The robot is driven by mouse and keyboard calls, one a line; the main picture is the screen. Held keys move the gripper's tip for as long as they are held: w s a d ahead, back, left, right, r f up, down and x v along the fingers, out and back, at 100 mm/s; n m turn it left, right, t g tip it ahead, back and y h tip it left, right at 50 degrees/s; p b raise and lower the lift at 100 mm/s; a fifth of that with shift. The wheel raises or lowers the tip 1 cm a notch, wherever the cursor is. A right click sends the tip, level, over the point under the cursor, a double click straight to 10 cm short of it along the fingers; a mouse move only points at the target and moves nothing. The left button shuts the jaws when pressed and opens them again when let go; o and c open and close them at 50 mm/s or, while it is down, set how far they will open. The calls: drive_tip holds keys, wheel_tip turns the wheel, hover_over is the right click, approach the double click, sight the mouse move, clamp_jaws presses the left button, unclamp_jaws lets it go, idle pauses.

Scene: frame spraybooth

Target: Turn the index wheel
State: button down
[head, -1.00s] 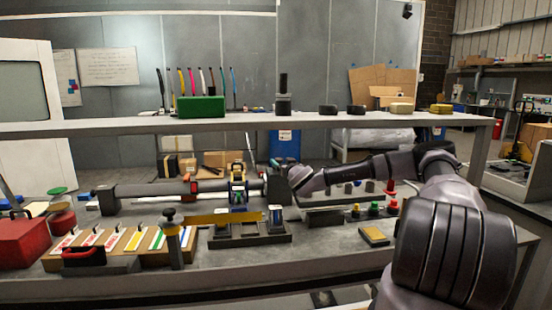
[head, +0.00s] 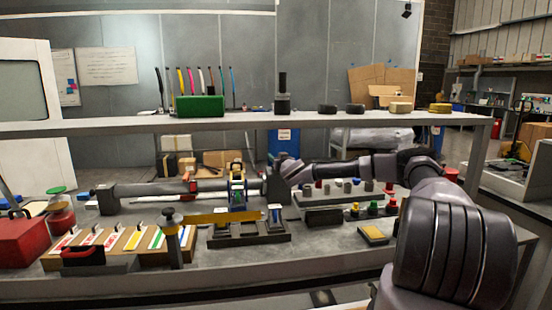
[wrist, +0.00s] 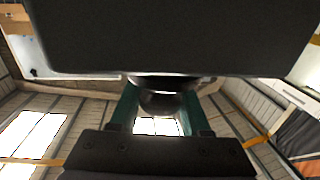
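A long dark grey horizontal tube (head: 150,191) lies on the bench with a red-marked clamp on it. A dark block (head: 276,187) stands at its right end. I cannot make out the index wheel for certain in the head view. My arm's end is at that block, and the fingers are hidden there. In the wrist view my gripper (wrist: 160,100) shows two green fingers spaced apart. A dark, shiny round part (wrist: 160,101) lies between them, under a large black body (wrist: 180,35). I cannot tell whether the fingers press on it.
A raised shelf (head: 240,121) spans the bench above the tube. Left of my arm, a yellow bar (head: 220,218) rests across a post and a dark fixture (head: 250,238). Coloured knobs (head: 373,208) stand at the right. A red box (head: 22,238) sits far left.

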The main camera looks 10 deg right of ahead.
drive_tip(key=shift+n+y, duration=0.3)
drive_tip(key=y, duration=0.1)
drive_tip(key=n+y, duration=0.1)
drive_tip(key=shift+a+n+g+y, duration=0.2)
drive_tip(key=shift+n+g+y, duration=0.1)
drive_tip(key=shift+g, duration=0.1)
drive_tip(key=n+g+y, duration=0.1)
drive_tip(key=y, duration=0.1)
drive_tip(key=n+g+y, duration=0.1)
drive_tip(key=a+n+g+y, duration=0.1)
drive_tip(key=n+y, duration=0.1)
drive_tip(key=shift+s+f+y, duration=0.1)
drive_tip(key=shift+s+y, duration=0.2)
drive_tip(key=shift+s+a+n+g+y, duration=0.15)
drive_tip(key=shift+s+n+g+y, duration=0.05)
drive_tip(key=shift+n+g+y, duration=0.8)
drive_tip(key=shift+s+a+n+g+y, duration=0.15)
drive_tip(key=shift+n+g+y, duration=0.6)
drive_tip(key=shift+g, duration=0.45)
drive_tip(key=shift+s+a+n+g+y, duration=0.1)
drive_tip(key=shift+s+n+g+y, duration=0.1)
drive_tip(key=shift+n+g+y, duration=0.7)
drive_tip(key=shift+g, duration=0.4)
drive_tip(key=shift+c, duration=1.8)
unclamp_jaws()
drive_tip(key=shift+s+a, duration=0.1)
